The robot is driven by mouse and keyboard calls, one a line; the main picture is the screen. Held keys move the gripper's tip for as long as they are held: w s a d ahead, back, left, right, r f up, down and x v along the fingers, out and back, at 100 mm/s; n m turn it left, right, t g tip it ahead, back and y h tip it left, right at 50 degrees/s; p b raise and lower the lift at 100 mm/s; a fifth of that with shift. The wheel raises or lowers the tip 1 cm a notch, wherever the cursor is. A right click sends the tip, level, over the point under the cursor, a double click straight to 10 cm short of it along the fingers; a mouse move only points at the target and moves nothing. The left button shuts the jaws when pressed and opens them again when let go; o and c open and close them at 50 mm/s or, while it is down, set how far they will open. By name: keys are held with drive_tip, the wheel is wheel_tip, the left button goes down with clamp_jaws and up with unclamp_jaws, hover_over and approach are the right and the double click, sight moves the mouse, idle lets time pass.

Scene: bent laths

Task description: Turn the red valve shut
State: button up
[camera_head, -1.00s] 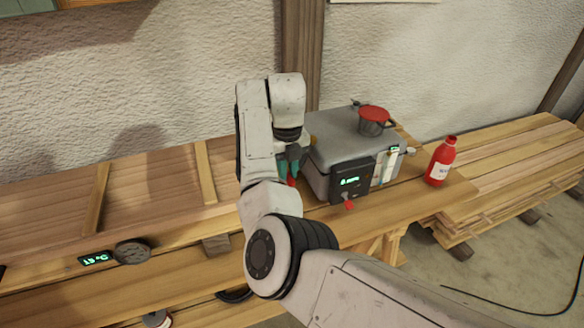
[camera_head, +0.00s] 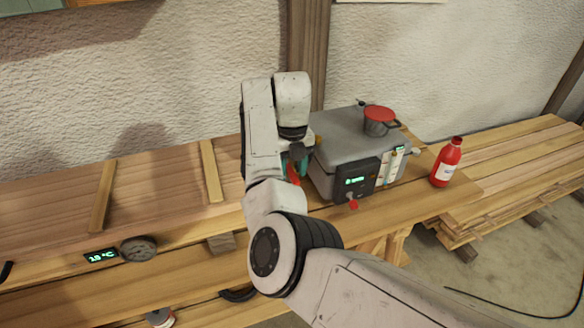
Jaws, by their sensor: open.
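A red piece (camera_head: 293,173), possibly the red valve, shows as a small sliver beside my gripper at the left side of the grey metal box. My gripper (camera_head: 297,163), with dark and teal fingers, is open and points down close to this piece. My arm hides much of it, so I cannot tell whether the fingers are around it or touching it. Another small red knob (camera_head: 353,204) sits low on the front of the box, below a dark panel with a green display; my gripper is apart from it.
The grey box (camera_head: 345,137) stands on a wooden bench, with a red-lidded pot (camera_head: 380,122) on top. A red bottle (camera_head: 446,163) stands to its right. A round gauge (camera_head: 138,249) and a temperature display (camera_head: 101,255) sit at the left. Stacked planks lie at the right.

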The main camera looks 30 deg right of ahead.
wheel_tip(320, 180, up, 11)
drive_tip(key=b, duration=0.1)
idle(0.5)
drive_tip(key=shift+f, duration=0.1)
idle(0.3)
drive_tip(key=s+d+f+n+h, duration=0.2)
drive_tip(key=s+d+f+n, duration=0.2)
drive_tip(key=s+f+n, duration=0.55)
drive_tip(key=s+d+f+n+h, duration=0.1)
drive_tip(key=s+d+f+n, duration=0.5)
drive_tip(key=f, duration=0.6)
drive_tip(key=s+a+f+n+y, duration=0.1)
drive_tip(key=s+a+f+n, duration=0.1)
drive_tip(key=s+a+n, duration=0.2)
drive_tip(key=s+a+f+n+y, duration=0.1)
drive_tip(key=s+a+f+n, duration=0.2)
drive_tip(key=s+n, duration=0.8)
drive_tip(key=s+a+f+n+t, duration=0.1)
drive_tip(key=s+a+f+n, duration=0.2)
drive_tip(key=s+a+n, duration=0.3)
drive_tip(key=s+n, duration=0.1)
drive_tip(key=s, duration=0.3)
drive_tip(key=shift+s+f+y, duration=0.15)
drive_tip(key=shift+s+y, duration=0.25)
drive_tip(key=shift+c, duration=0.3)
